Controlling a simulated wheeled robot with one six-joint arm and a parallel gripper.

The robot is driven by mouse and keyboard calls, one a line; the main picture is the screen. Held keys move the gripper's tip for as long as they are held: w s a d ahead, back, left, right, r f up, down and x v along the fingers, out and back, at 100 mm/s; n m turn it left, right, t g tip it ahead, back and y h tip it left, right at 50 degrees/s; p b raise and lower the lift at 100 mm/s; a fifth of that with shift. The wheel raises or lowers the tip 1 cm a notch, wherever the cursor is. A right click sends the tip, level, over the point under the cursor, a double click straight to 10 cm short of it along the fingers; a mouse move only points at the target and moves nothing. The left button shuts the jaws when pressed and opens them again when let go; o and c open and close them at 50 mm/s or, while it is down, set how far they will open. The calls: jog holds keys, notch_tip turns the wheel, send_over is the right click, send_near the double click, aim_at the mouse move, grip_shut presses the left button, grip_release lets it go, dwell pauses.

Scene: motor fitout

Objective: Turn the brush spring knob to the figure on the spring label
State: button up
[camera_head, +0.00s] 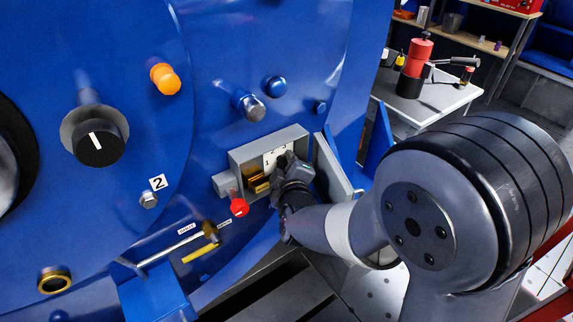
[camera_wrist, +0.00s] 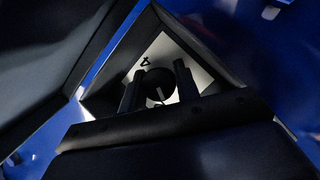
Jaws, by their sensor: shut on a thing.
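A small black knob (camera_wrist: 154,79) with a white pointer line sits on a white dial plate (camera_wrist: 178,60) inside an open grey box. The pointer points down in the wrist view, and a figure 4 shows above the knob. My gripper (camera_wrist: 158,90) has one finger on each side of the knob and is shut on it. In the head view my gripper (camera_head: 287,168) reaches into the grey box (camera_head: 262,142) and hides the knob; a figure 1 shows on the dial plate (camera_head: 270,160). A white label (camera_head: 157,182) with a 2 is on the blue housing, left of the box.
The box's door (camera_head: 332,170) stands open at the right, close to my gripper. A red knob (camera_head: 239,207) is just below left of the box. A larger black knob (camera_head: 97,142) and an orange knob (camera_head: 165,79) stick out farther left. A white table (camera_head: 440,102) stands behind.

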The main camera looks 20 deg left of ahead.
jog(key=shift+c, duration=0.6)
jog(key=shift+r, duration=0.1)
jog(key=shift+m+g+p, duration=0.45)
jog(key=shift+m+g, duration=0.15)
jog(key=shift+m, duration=0.3)
jog(key=shift+m+g+y+b, duration=0.4)
jog(key=shift+m+g+b, duration=0.2)
jog(key=shift+m+g, duration=0.15)
jog(key=shift+m+b, duration=0.25)
jog(key=shift+b, duration=0.05)
jog(key=shift+g, duration=0.25)
